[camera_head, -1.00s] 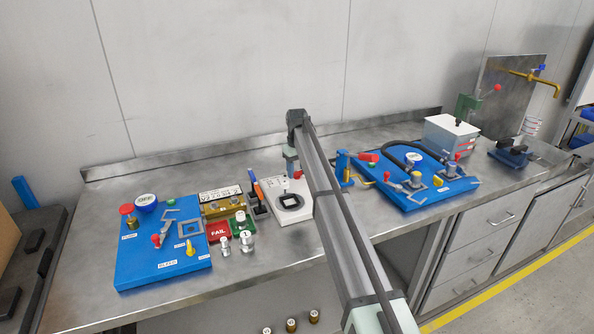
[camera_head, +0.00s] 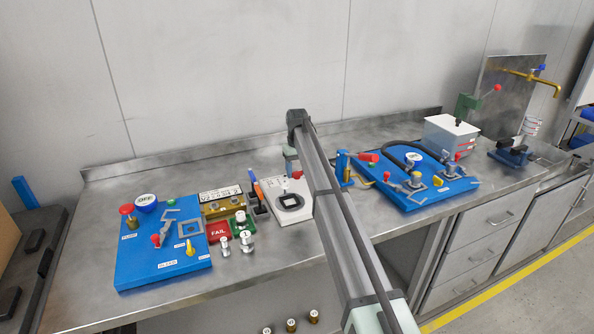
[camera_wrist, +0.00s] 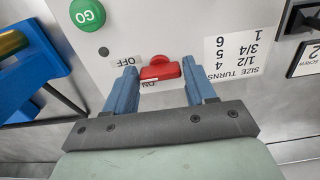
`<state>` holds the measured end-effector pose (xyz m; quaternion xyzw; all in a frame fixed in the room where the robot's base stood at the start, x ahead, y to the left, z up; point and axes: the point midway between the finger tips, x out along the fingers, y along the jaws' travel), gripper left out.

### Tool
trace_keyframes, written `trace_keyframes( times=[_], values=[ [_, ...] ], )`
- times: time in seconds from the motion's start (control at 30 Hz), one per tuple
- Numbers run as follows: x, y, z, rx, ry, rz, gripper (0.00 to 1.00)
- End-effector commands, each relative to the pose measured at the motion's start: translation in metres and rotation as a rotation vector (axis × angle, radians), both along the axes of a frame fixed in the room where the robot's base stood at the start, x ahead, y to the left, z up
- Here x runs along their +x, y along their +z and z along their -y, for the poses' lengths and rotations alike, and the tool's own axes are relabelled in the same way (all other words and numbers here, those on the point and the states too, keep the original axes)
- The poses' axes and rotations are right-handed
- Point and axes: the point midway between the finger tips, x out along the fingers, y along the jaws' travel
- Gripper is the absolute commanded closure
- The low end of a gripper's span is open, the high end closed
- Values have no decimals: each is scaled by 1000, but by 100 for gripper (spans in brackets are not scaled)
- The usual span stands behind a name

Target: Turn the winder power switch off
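The red power switch (camera_wrist: 160,70) shows in the wrist view on a pale panel (camera_wrist: 180,30), between an OFF label (camera_wrist: 127,61) and an ON label (camera_wrist: 151,83). Its exact tilt is hard to tell. My gripper (camera_wrist: 158,67) is open, with one blue finger on each side of the switch. I cannot tell whether either finger touches it. My fingers are mostly hidden there behind the arm.
A green GO button (camera_wrist: 87,15) and a size/turns chart (camera_wrist: 232,48) flank the switch. A blue bleed board (camera_head: 150,265) stands left, near a red FAIL tray (camera_head: 218,232). Another blue board (camera_head: 425,195) with a hose stands right. The bench's back strip is clear.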

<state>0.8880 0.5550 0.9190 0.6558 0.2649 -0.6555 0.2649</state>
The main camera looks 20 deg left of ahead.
Motion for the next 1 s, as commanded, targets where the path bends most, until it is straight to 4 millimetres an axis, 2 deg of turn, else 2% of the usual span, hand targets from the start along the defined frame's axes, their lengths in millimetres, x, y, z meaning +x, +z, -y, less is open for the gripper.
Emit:
trace_keyframes(
  times=[0.03,0.2,0.43,0.57,0.73,1.0],
  values=[
    [0,0,0,0,0,0,40],
    [0,0,0,0,1,0,26],
    [0,0,0,0,2,0,26],
    [0,8,0,0,2,0,26],
    [1,33,0,1,2,1,26],
    [1,86,0,1,2,1,26]
  ],
)
